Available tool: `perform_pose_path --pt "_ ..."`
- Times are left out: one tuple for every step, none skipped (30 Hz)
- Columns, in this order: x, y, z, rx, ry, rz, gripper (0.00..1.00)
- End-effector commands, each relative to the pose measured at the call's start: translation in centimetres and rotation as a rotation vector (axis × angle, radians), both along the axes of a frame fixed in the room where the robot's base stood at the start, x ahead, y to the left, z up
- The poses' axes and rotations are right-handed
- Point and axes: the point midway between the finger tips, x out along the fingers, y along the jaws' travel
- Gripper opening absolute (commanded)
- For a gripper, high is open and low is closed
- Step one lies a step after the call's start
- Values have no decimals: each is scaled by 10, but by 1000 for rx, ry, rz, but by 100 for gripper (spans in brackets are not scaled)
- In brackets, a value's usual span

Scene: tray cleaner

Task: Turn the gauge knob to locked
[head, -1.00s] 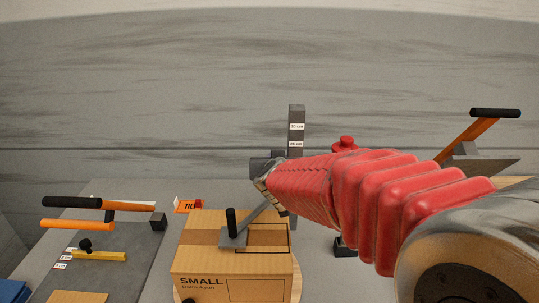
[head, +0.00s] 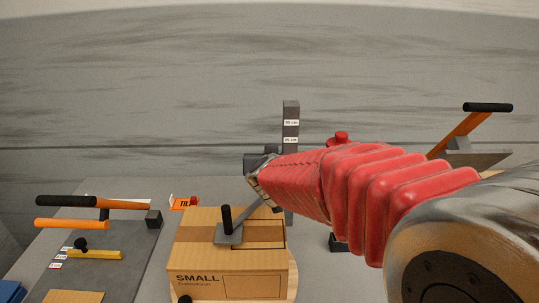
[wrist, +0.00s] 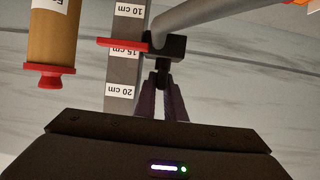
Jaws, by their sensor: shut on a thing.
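The gauge is a grey upright post (head: 291,126) with white cm labels, behind the cardboard box in the head view. In the wrist view the post (wrist: 122,75) appears upside down, with a red pointer (wrist: 118,43) by the 15 cm label. A black block (wrist: 172,46) sits beside the post, with a grey bar (wrist: 205,20) running from it. My gripper (wrist: 163,82) is shut on the small dark gauge knob (wrist: 163,70) below that block. The fingers hide part of the knob, and its turn position cannot be told. In the head view my red-sleeved arm mostly hides the gripper.
A cardboard box (head: 215,285) marked SMALL stands in front of the post. An orange-handled tool (head: 95,203) lies at left, and another orange lever (head: 462,130) rises at right. A red-capped brown cylinder (wrist: 52,40) hangs close to the post in the wrist view.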

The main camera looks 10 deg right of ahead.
Motion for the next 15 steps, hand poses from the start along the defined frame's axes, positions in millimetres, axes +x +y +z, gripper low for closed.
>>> perform_pose_path --pt "2 1 2 1 -6 -11 0" --pt "2 2 3 1 -7 -18 0" --pt "2 2 3 2 -9 -28 0" --pt "2 2 4 1 -9 -38 0" --pt "2 1 4 1 -10 -47 0" --pt "3 1 4 1 -10 -59 0" --pt "3 1 4 2 -11 -69 0" --pt "3 2 4 2 -11 -77 0" --pt "2 2 4 0 -10 -91 0" --pt "2 1 4 2 -10 -101 0" --pt "3 1 4 1 -8 -111 0" --pt "3 1 4 1 -8 -127 0" --pt "3 2 4 2 -7 -139 0" --pt "3 2 4 1 -8 -151 0" --pt "3 2 4 1 -7 -169 0"
